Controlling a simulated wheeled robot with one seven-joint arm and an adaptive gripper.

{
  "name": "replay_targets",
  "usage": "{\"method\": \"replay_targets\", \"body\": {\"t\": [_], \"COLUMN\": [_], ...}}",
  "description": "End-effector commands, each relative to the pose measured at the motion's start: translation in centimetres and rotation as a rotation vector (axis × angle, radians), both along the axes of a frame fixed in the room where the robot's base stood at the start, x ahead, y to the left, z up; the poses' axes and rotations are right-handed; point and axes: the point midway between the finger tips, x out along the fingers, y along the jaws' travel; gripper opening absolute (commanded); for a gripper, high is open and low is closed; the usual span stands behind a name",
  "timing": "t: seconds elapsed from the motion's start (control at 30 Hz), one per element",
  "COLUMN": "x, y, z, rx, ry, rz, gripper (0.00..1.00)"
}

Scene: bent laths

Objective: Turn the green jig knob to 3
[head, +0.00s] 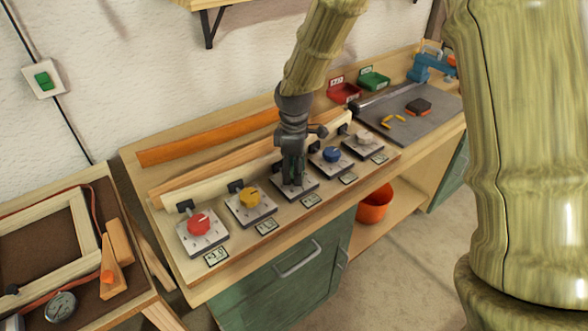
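My gripper (293,178) points down over the middle plate (305,187) in a row of knob plates on the workbench. The green jig knob is mostly hidden behind the gripper's fingers; a dark green patch shows between them, but I cannot make out the knob's pointer or its numbers. The fingers are at or around the knob; whether they touch it I cannot tell. A small label (311,200) sits in front of this plate.
A red knob (199,224) and a yellow knob (249,197) are to the left; a blue knob (332,155) and a pale knob (363,138) are to the right. Wooden laths (210,137) lie behind. A grey mat (410,118) with small parts lies at the right.

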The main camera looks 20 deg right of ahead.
Motion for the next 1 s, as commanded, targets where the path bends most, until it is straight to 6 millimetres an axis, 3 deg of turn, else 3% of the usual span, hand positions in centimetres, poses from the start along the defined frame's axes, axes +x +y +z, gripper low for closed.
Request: {"method": "replay_targets", "body": {"t": [0.47,1.0], "x": [0.0,0.04], "y": [-0.02,-0.01], "z": [0.24,0.3], "rx": [-0.001,-0.002], "ry": [0.001,0.0], "rz": [-0.1,-0.574], "gripper": [0.21,0.21]}}
